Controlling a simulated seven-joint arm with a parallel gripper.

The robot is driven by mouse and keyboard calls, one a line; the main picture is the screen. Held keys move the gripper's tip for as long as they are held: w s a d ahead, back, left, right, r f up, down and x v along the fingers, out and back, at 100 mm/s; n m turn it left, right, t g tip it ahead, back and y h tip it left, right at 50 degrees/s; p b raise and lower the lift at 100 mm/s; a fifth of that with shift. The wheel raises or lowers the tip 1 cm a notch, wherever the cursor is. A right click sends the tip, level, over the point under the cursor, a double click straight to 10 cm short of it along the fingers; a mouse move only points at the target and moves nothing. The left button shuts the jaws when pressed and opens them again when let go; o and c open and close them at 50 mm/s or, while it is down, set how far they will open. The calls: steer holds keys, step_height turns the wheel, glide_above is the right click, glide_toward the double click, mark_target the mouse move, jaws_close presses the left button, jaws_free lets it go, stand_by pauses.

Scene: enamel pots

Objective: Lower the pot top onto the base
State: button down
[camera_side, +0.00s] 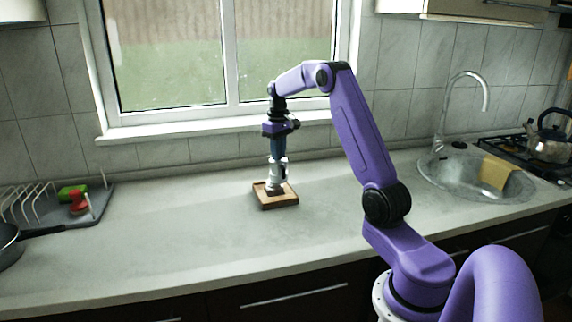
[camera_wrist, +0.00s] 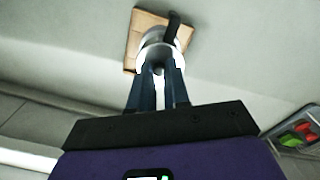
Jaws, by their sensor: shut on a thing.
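The pot top (camera_side: 278,173) is a small pale, silvery piece upright beneath my gripper (camera_side: 277,157). In the wrist view the pot top (camera_wrist: 152,54) shows as a bright rounded rim between the fingertips of my gripper (camera_wrist: 159,72), with a dark handle-like part (camera_wrist: 173,26) beyond it. My gripper points down and is shut on the pot top. A dark reddish-brown patch (camera_side: 274,191) lies directly below it on a wooden tray (camera_side: 276,204); it may be the base or shadow. I cannot tell whether top and base touch. The tray also shows in the wrist view (camera_wrist: 133,42).
The grey counter (camera_side: 180,230) around the tray is clear. A dish rack (camera_side: 35,205) with red and green items and a pan (camera_side: 10,240) stand at the left. A sink (camera_side: 450,175) and a kettle (camera_side: 548,142) are at the right. The window sill (camera_side: 190,128) runs behind.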

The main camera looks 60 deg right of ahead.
steer(key=shift+w+d+r, duration=0.55)
steer(key=shift+w+d, duration=0.15)
steer(key=shift+w, duration=0.2)
steer(key=shift+w+d+r, duration=0.55)
steer(key=shift+w+d, duration=0.15)
steer(key=shift+w, duration=0.15)
steer(key=shift+f, duration=2.1)
steer(key=shift+f, duration=1.55)
steer(key=c, duration=1)
jaws_free()
steer(key=shift+r, duration=8.65)
